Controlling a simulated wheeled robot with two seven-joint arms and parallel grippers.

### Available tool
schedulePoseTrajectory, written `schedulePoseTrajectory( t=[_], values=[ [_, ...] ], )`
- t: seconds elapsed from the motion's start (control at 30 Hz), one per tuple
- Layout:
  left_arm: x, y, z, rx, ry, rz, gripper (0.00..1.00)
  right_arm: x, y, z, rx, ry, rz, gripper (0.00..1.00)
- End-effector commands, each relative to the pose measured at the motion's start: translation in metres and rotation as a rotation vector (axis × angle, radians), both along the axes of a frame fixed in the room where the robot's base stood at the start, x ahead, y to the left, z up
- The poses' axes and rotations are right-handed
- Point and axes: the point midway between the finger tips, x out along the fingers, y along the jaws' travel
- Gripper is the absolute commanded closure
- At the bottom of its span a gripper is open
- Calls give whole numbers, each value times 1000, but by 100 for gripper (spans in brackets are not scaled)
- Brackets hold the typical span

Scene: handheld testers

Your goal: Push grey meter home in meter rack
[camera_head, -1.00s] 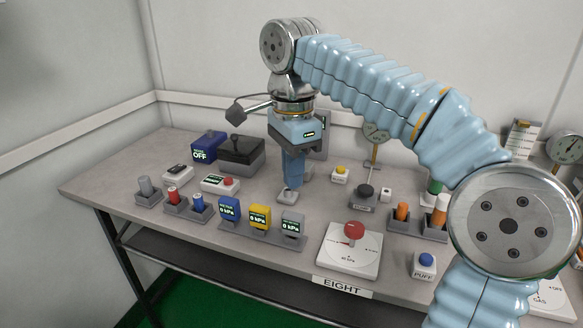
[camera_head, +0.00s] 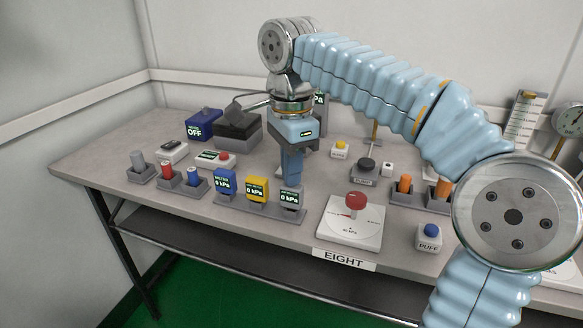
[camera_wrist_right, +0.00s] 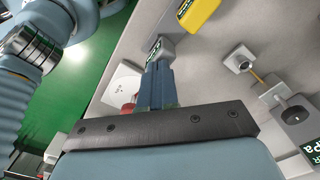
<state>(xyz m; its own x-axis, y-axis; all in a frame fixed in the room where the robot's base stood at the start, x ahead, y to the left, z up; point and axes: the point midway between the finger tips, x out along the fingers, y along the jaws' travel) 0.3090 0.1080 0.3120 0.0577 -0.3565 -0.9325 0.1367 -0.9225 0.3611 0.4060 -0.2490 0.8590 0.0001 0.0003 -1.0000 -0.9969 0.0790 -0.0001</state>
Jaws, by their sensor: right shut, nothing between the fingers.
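The grey meter (camera_head: 291,199) stands in the right-hand slot of the grey meter rack (camera_head: 262,213), its display facing the front. The blue meter (camera_head: 225,183) and the yellow meter (camera_head: 257,189) stand in the same rack to its left. My right gripper (camera_head: 292,181) points down, shut and empty, its fingertips at the top of the grey meter. In the right wrist view, the fingertips (camera_wrist_right: 158,66) lie against or just over the grey meter (camera_wrist_right: 156,48); I cannot tell whether they touch. How deep the meter sits is unclear. My left gripper is not in view.
A white plate with a red knob (camera_head: 355,201) lies right of the rack. Red and blue cylinders in holders (camera_head: 167,175) stand to its left. A dark box (camera_head: 238,130) and a blue OFF box (camera_head: 204,124) stand behind. The table front edge is close before the rack.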

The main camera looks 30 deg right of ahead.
Motion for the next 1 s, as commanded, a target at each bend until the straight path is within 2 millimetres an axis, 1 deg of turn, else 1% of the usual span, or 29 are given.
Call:
schedulePoseTrajectory(
  t=[0.57, 0.87, 1.0],
  values=[
    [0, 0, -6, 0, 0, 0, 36, 0, 0, -9, 0, 1, 0, 100],
    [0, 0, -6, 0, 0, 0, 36, 0, 0, -9, -1, 2, 0, 100],
    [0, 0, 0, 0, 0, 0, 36, 0, 0, -4, -1, 2, 0, 100]
  ],
)
